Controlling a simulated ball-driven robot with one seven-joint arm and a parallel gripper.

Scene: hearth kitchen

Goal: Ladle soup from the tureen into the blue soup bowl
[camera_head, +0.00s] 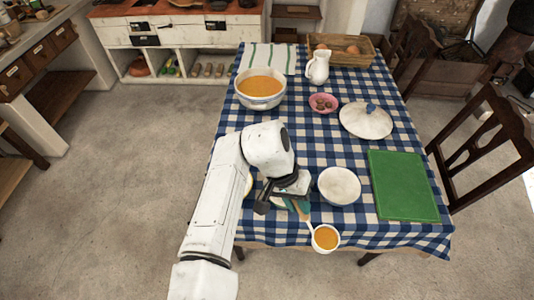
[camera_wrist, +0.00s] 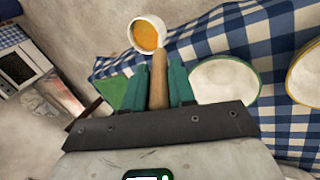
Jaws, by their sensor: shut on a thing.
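My gripper (camera_head: 298,206) is shut on the wooden handle of the ladle (camera_head: 326,238). The wrist view shows the handle (camera_wrist: 159,80) between the green fingers. The ladle's white cup holds orange soup and is out past the table's front edge in the picture. The tureen (camera_head: 245,98), full of orange soup, stands at the far left of the table. A white bowl (camera_head: 339,186) stands right of my gripper and looks empty. The wrist view shows a green-rimmed bowl (camera_wrist: 225,80) and part of a yellow-rimmed bowl (camera_wrist: 306,75). I cannot make out a blue bowl.
A green board (camera_head: 402,185) lies on the right of the checked table. The tureen lid (camera_head: 366,122), pink bowl (camera_head: 323,103), white jug (camera_head: 317,67) and wooden tray (camera_head: 374,57) stand farther back. My arm hides the left front. A chair (camera_head: 487,140) is at the right.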

